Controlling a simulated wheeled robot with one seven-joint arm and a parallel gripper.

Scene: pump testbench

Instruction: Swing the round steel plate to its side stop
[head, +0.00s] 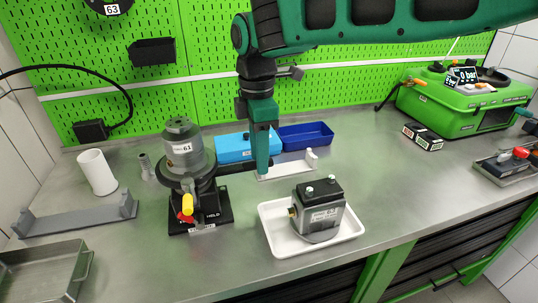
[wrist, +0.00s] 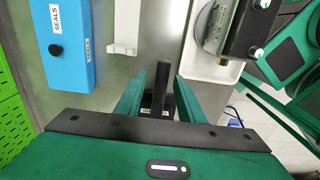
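A round grey plate (head: 201,170) sits at the top of the black stand (head: 224,205), which bears a HOLD label. The grey cylindrical unit marked 61 (head: 180,150) stands on the plate and hides much of it. A dark bar (head: 236,168) reaches from the plate's right side to my gripper (head: 263,170). In the wrist view, the fingers of my gripper (wrist: 160,100) are apart, with a dark upright bar (wrist: 161,80) between them. Gaps show beside the bar, so the fingers do not appear closed on it. The side stop cannot be made out.
A white tray (head: 352,231) with a black-topped pump (head: 318,207) stands right of the stand. Behind my gripper are a blue SEALS box (head: 232,147), an open blue bin (head: 308,136) and a white bracket (head: 300,165). A yellow-and-red handle (head: 187,207) projects at the stand's front.

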